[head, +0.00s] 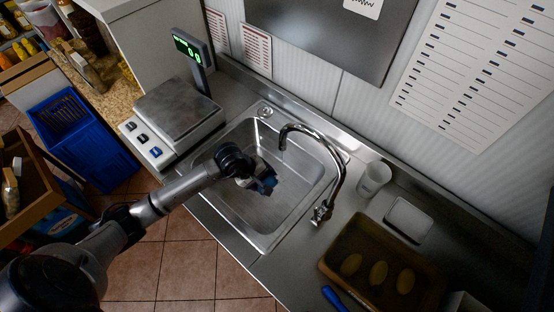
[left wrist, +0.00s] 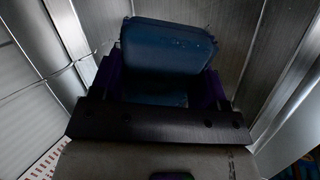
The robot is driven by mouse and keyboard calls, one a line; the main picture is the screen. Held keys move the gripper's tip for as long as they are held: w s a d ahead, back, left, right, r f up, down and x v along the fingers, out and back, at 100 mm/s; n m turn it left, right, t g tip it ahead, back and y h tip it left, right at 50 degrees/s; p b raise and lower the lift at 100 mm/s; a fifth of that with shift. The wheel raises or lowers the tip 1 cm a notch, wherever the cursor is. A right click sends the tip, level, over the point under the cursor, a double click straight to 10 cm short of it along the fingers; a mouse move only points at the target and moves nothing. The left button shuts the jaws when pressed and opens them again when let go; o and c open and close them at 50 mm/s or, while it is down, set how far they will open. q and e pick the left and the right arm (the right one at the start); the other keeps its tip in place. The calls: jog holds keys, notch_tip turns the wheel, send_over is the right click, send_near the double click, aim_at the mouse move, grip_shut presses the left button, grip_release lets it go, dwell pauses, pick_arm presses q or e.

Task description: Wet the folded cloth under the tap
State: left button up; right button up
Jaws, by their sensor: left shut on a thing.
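My left gripper (head: 262,180) reaches down into the steel sink (head: 285,212) from the left. It is shut on the folded cloth (head: 268,184), a small blue bundle, mostly hidden behind the wrist in the head view. In the left wrist view the dark blue cloth (left wrist: 168,45) sits between the two fingers (left wrist: 165,98), with sink walls around it. The curved chrome tap (head: 312,130) stands at the sink's right, its spout end above and behind the gripper. I cannot see whether water is running. My right gripper is not in view.
A scale (head: 178,110) with a lit display stands left of the sink. Right of the sink are a whitish cup (head: 372,179), a white dish (head: 409,220) and a brown tray (head: 352,245) with several oval items. A blue crate (head: 78,137) is on the left.

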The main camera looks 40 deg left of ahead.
pick_arm(q)
jog(key=s+r+p, duration=0.2)
jog(key=s, duration=0.1)
jog(key=shift+d+r, duration=0.1)
jog(key=shift+r, duration=0.25)
jog(key=shift+s+r+p, duration=0.6)
jog(key=shift+s+p, duration=0.1)
jog(key=shift+s, duration=0.25)
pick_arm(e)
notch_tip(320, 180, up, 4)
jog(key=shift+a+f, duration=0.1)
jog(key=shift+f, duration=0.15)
pick_arm(q)
jog(key=shift+d, duration=0.1)
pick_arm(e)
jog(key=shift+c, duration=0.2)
